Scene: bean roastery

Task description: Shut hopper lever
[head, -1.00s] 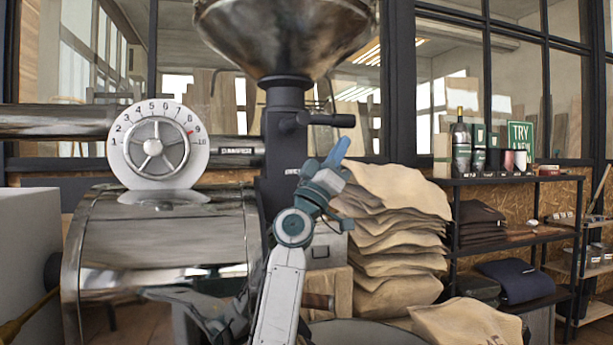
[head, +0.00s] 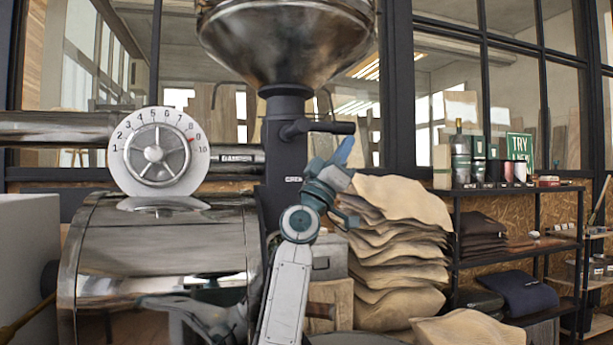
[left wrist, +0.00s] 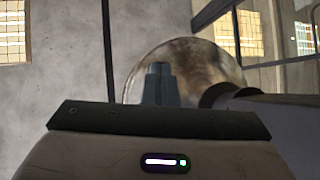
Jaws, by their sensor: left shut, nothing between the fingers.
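The hopper lever (head: 332,127) is a black handle on the black neck (head: 287,150) below the steel hopper (head: 285,45). It sticks out to the right, about level. In the left wrist view, the shut fingers (left wrist: 158,84) stand in front of the rounded hopper (left wrist: 200,62). My right gripper is not in view.
A numbered dial (head: 158,151) and a steel drum (head: 165,250) are on the left. Stacked sacks (head: 400,245) stand behind and right of my left arm. A black shelf (head: 515,263) with goods is further right.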

